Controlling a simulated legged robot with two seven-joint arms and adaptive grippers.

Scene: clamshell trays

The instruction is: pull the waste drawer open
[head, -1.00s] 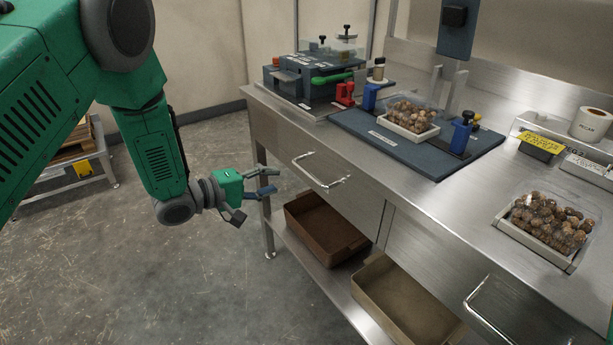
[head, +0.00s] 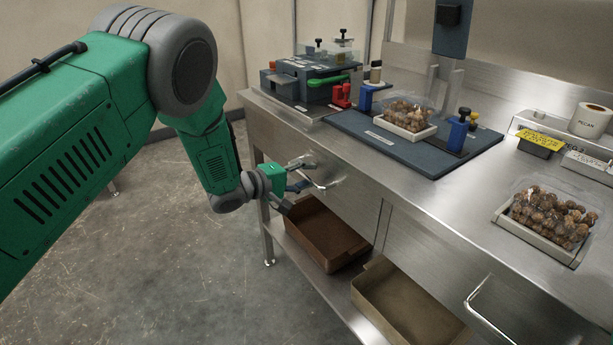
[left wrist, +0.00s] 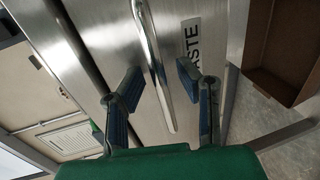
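The waste drawer (head: 346,200) is a flat steel front under the bench, flush with it. A black-on-white label reading "ASTE" in part (left wrist: 191,40) shows on it in the left wrist view. Its curved bar handle (head: 328,184) also shows in the left wrist view (left wrist: 154,66). My left gripper (head: 304,175) is at the handle's left end in the head view. In the left wrist view its blue-padded fingers (left wrist: 158,82) are open, one on each side of the bar, with gaps showing. My right gripper is out of view.
Brown (head: 318,234) and tan (head: 405,305) bins sit on the low shelf below. A second drawer handle (head: 490,318) is at lower right. Nut trays and a blue fixture board (head: 372,138) are on the bench. The floor at left is clear.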

